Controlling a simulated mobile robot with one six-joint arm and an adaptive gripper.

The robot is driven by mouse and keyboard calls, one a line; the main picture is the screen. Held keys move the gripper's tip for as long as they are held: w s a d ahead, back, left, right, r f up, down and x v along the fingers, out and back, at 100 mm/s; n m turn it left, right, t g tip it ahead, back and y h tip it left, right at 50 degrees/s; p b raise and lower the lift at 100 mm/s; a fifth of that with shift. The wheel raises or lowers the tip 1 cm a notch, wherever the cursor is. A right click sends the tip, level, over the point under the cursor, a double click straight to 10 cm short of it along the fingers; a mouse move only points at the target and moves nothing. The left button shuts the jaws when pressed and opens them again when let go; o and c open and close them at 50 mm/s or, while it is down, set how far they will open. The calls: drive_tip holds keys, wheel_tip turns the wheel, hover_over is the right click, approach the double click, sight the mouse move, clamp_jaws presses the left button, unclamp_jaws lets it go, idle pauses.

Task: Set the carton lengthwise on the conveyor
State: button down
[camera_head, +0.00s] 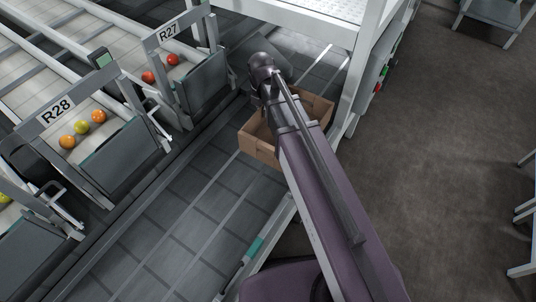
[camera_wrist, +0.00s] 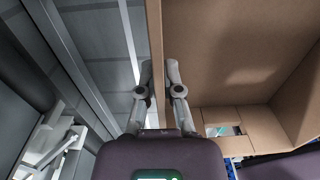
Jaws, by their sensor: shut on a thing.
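The carton (camera_head: 259,149) is an open-topped brown box at the right side of the grey conveyor (camera_head: 175,215), partly hidden behind my arm in the head view. In the wrist view, the carton (camera_wrist: 235,45) fills the right side, its inside empty where visible. My gripper (camera_wrist: 159,75) is shut on the carton's upright wall, one finger on each side of it. The wall runs close to parallel with the pale line on the belt (camera_wrist: 95,55). My gripper is hidden by my arm in the head view. I cannot tell whether the carton's base touches the belt.
A white frame (camera_head: 366,60) with buttons stands beyond the carton at the right. The near belt is clear; open floor (camera_head: 440,170) lies to the right.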

drive_tip(key=w+a+f+b, duration=0.2)
drive_tip(key=a+f, duration=0.1)
drive_tip(key=a, duration=0.3)
drive_tip(key=shift+w, duration=0.25)
wheel_tip(320, 180, down, 6)
drive_tip(key=b, duration=0.6)
drive_tip(key=shift+f, duration=0.2)
drive_tip(key=shift+f+b, duration=1.8)
drive_tip(key=shift+b, duration=0.2)
drive_tip(key=shift+f, duration=0.15)
drive_tip(key=c, duration=0.8)
unclamp_jaws()
